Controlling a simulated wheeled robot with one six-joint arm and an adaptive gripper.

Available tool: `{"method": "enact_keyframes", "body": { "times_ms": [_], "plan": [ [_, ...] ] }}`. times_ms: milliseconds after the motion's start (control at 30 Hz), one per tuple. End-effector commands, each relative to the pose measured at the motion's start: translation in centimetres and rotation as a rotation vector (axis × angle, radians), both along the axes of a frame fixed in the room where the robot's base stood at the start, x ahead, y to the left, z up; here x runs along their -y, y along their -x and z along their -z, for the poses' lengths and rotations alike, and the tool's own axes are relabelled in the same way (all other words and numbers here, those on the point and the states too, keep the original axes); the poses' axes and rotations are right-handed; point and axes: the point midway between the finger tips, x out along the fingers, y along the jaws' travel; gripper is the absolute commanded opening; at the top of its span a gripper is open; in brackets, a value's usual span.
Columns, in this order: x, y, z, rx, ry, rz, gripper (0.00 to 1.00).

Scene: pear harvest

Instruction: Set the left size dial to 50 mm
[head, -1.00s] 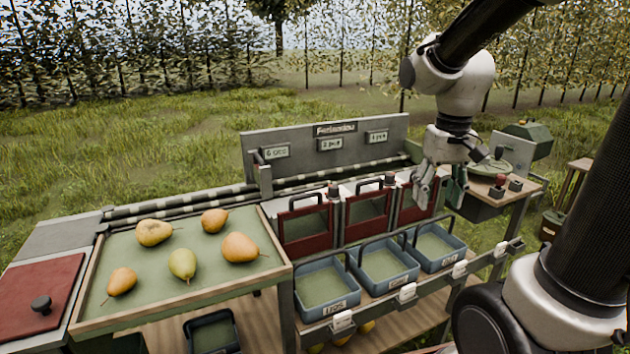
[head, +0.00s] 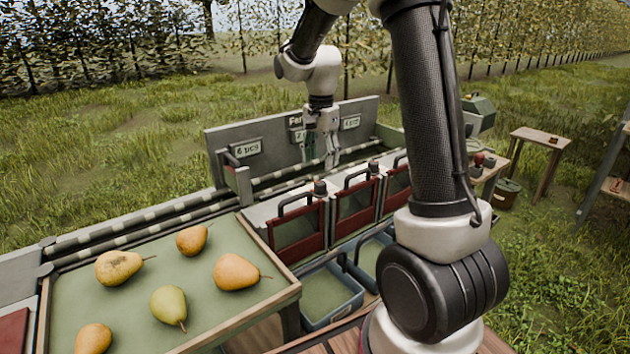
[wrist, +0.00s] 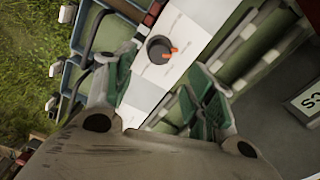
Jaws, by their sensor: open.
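The left size dial (head: 320,187) is a small dark knob on the white top strip, behind the leftmost red gate. Its setting is too small to read in the head view. Two similar dark knobs (head: 373,166) stand farther right. My gripper (head: 322,160) is open and empty, pointing down above the rollers in front of the signboard. In the wrist view, a round dark knob with an orange pointer (wrist: 160,49) sits on the white strip, ahead of and between the open fingers (wrist: 163,88). I cannot tell which dial it is, and no scale numbers are readable.
A tray (head: 272,300) with several pears lies at the left front. Red gates (head: 297,232) with dark handles stand before the dials, and a blue crate (head: 358,292) is below. The signboard (head: 222,140) rises behind. My own arm hides the right part of the station.

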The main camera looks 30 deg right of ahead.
Motion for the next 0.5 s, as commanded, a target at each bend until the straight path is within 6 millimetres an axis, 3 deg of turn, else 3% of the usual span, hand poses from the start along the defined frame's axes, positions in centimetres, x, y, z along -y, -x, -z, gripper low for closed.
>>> {"method": "enact_keyframes", "body": {
  "times_ms": [167, 500],
  "plan": [
    [0.0, 0.1, 1.5, -0.004, 0.0, 0.025, 0.54],
    [0.0, 0.1, 6.8, -0.003, 0.0, 0.022, 0.54]
  ]
}}
